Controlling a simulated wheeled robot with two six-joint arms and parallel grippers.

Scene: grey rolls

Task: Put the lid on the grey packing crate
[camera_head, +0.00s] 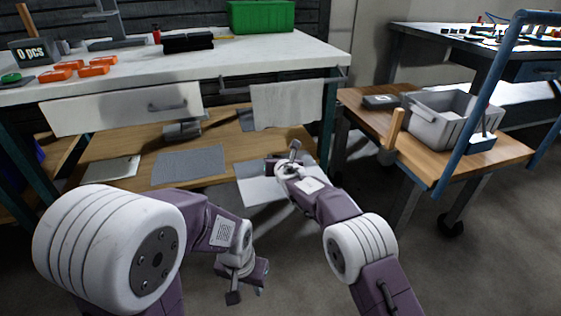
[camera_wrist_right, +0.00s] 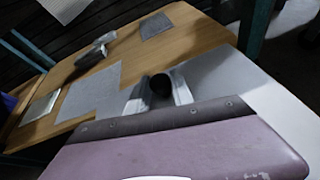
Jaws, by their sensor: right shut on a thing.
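The grey packing crate (camera_head: 428,128) stands open-topped on the wooden top of a trolley at the right. A flat light grey panel, which looks like the lid (camera_head: 262,192), is at my right gripper (camera_head: 283,164), in front of the workbench's lower shelf. In the right wrist view the lid (camera_wrist_right: 232,82) spreads to the right of the fingers. There my right gripper (camera_wrist_right: 158,94) is shut on a dark knob-like part (camera_wrist_right: 160,83) that seems to belong to the lid. My left gripper (camera_head: 248,284) hangs low over the floor, its fingers apart and empty.
The trolley (camera_head: 375,118) has a blue frame post (camera_head: 474,115) beside the crate, an upright wooden handle (camera_head: 397,128) and a dark box (camera_head: 381,102). The workbench (camera_head: 230,65) and its lower shelf (camera_head: 140,190) with grey mats (camera_head: 190,165) are close ahead. Floor lies between bench and trolley.

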